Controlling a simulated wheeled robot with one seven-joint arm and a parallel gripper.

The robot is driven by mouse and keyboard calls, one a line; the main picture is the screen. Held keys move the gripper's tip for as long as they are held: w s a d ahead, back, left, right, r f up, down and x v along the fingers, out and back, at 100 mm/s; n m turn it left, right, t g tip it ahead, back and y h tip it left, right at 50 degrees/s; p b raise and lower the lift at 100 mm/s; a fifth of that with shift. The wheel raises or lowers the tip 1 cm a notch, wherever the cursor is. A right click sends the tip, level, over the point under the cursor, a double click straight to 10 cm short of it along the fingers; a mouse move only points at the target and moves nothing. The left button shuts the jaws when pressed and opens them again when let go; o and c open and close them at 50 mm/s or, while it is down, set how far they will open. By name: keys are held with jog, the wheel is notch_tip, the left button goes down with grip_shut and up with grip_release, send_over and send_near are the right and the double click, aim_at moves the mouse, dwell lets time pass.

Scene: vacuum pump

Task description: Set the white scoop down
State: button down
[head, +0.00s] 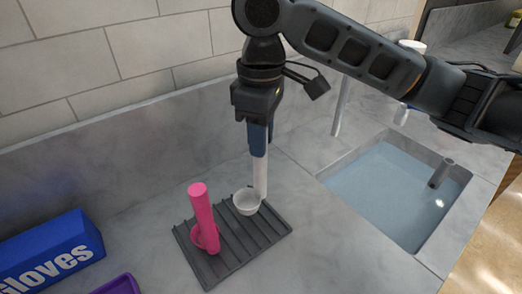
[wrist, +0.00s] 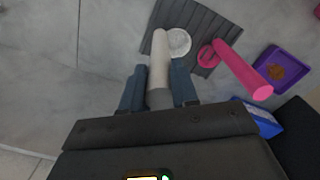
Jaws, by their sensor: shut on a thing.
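The white scoop (head: 260,176) is upright, its handle up and its round bowl (head: 246,201) low at the back corner of the dark ribbed mat (head: 262,241). My gripper (head: 258,146) points down and is shut on the top of the handle. In the wrist view the scoop handle (wrist: 160,58) runs between the blue fingers (wrist: 158,88), and the bowl (wrist: 179,42) lies over the mat (wrist: 204,22). The bowl looks at or just above the mat; I cannot tell whether it touches.
A pink scoop (head: 203,216) stands on the mat's left part. A blue gloves box (head: 48,256) and a purple tray (head: 120,285) are at the left. A sink with water (head: 385,185) is at the right. A tiled wall (head: 120,60) is behind.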

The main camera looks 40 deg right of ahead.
jog(key=shift+f, duration=2.05)
jog(key=c, duration=0.9)
grip_release()
jog(key=shift+o, duration=0.2)
notch_tip(320, 180, up, 12)
jog(key=shift+r, duration=0.15)
